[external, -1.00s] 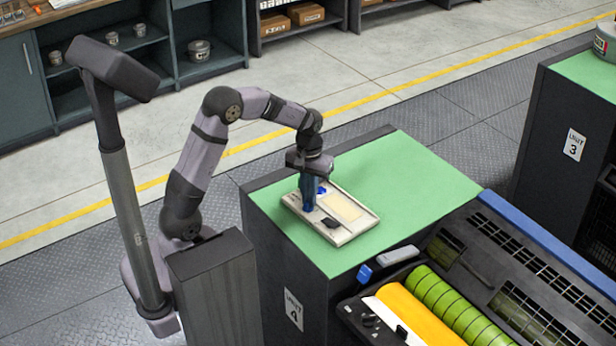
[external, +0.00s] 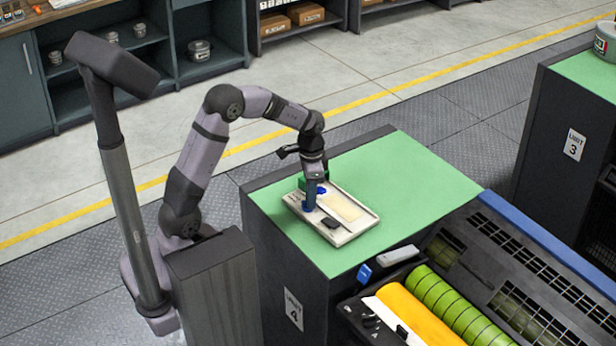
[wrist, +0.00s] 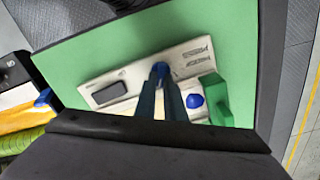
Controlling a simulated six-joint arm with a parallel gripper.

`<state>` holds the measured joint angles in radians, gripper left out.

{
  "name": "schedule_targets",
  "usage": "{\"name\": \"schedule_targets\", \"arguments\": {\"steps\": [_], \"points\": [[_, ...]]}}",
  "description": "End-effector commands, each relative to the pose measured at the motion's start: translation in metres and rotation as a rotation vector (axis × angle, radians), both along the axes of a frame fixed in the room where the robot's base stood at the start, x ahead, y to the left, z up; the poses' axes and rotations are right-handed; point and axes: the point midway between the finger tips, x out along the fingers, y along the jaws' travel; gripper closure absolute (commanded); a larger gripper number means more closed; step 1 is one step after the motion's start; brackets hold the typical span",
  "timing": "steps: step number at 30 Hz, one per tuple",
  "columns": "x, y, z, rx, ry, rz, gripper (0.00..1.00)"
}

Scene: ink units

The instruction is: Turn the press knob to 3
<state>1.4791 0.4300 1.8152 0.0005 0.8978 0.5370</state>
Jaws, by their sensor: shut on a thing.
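The off-white panel (external: 350,233) lies on the green top of the Unit 4 cabinet. My gripper (external: 309,207) points down over its left part, and its fingers (wrist: 161,75) are shut on a small blue knob (wrist: 161,68) at the panel. The fingers hide most of the knob. I cannot read a pointer or numbers on it. A rounded blue spot (wrist: 195,101) shows on the panel beside the fingers, and it also shows in the external view (external: 321,190).
A green block (wrist: 215,100) stands at the panel's end, close to the fingers. A dark rectangular pad (wrist: 109,93) is at the other end. The press with orange (external: 402,310) and green rollers (external: 450,300) is at the front right. The green top (external: 415,185) right of the panel is clear.

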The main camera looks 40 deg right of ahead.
Motion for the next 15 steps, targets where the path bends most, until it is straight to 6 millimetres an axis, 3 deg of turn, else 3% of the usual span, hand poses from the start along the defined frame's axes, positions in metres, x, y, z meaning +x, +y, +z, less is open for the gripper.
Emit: {"name": "schedule_targets", "arguments": {"steps": [15], "points": [[-0.0028,-0.0005,0.0020,-0.008,0.000,-0.330,1.00]]}}
